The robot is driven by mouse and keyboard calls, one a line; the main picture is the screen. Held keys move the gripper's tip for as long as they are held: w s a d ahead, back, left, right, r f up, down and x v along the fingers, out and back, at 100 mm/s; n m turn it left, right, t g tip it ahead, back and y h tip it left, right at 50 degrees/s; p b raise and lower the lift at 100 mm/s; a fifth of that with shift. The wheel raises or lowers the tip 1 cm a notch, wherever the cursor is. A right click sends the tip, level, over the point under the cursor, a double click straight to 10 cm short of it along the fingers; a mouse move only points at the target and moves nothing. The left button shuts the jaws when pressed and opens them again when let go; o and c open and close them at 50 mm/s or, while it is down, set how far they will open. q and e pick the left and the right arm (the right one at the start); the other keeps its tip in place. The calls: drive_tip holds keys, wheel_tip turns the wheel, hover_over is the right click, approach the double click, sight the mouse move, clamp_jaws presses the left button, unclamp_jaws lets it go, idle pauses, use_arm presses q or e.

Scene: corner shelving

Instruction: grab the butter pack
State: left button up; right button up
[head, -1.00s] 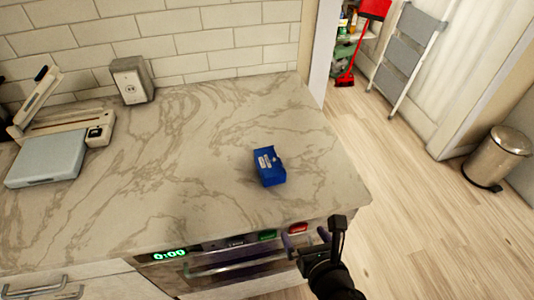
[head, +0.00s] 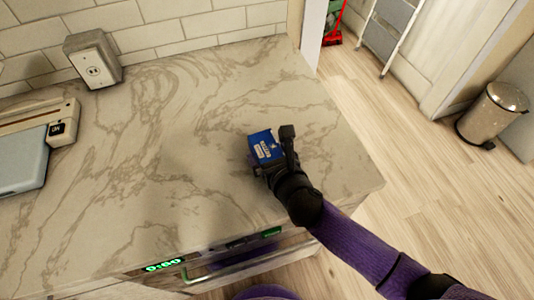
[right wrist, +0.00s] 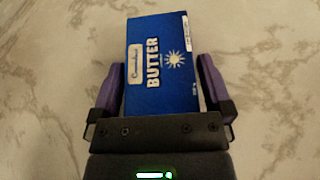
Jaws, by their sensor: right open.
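The blue butter pack (head: 263,146) sits on the marble counter, right of the middle of the countertop. In the right wrist view the butter pack (right wrist: 160,62) shows its label and lies between the two purple fingers. My right gripper (head: 272,153) is at the pack with its fingers on either side of it. In the right wrist view my right gripper (right wrist: 160,88) is open, with a narrow gap visible beside the pack. The pack's near end is hidden by the gripper body. My left gripper is not in view.
The marble counter (head: 150,150) is clear around the pack. A grey outlet box (head: 93,62) stands by the tiled wall, and a light blue device (head: 22,160) is at the left. The counter's right edge drops to a wooden floor with a metal bin (head: 492,115).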

drive_tip(key=shift+w, duration=0.1)
drive_tip(key=c, duration=1.2)
